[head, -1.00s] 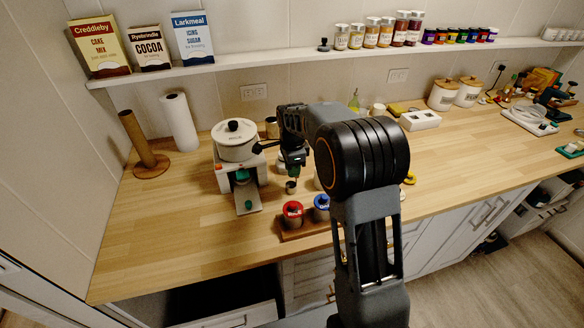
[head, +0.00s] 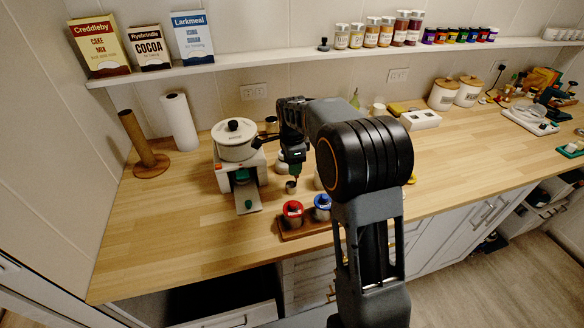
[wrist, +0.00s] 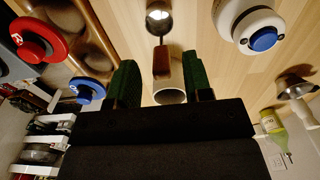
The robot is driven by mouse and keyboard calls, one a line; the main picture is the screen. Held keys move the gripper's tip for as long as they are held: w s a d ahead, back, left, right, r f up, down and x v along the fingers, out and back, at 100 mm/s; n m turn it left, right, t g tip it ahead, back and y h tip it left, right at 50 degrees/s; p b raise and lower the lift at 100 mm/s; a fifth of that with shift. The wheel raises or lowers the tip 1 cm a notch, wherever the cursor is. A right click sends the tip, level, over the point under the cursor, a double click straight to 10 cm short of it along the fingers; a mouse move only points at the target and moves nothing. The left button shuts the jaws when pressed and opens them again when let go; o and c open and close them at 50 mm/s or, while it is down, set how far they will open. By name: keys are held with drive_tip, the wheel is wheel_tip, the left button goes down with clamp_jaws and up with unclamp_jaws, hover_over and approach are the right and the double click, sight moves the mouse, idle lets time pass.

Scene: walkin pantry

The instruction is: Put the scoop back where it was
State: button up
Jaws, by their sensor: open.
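The scoop has a small round metal bowl (wrist: 158,18) and a brown handle (wrist: 161,62). In the head view its bowl (head: 291,187) is low at the counter, right of the white cooker, with the handle (head: 297,178) reaching up toward my gripper (head: 295,164). In the wrist view my gripper (wrist: 160,85) is open, its two green fingers apart on either side of the handle's end, with visible gaps. A pale open cylinder (wrist: 170,78) shows behind the handle between the fingers; I cannot tell whether it touches the scoop.
The white cooker (head: 236,142) is close on the left. A white canister with a blue knob (wrist: 258,25) is near. The counter's left front is clear.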

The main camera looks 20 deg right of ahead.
wheel_tip(320, 180, up, 9)
drive_tip(key=s+r+n+t, duration=0.2)
drive_tip(key=s+n, duration=0.7)
drive_tip(key=s, duration=0.3)
drive_tip(key=s+f+n+t, duration=0.2)
drive_tip(key=s+f+n, duration=0.3)
drive_tip(key=s+n, duration=0.4)
drive_tip(key=shift+s+a+f, duration=0.3)
drive_tip(key=shift+s+a, duration=0.1)
drive_tip(key=shift+s, duration=0.65)
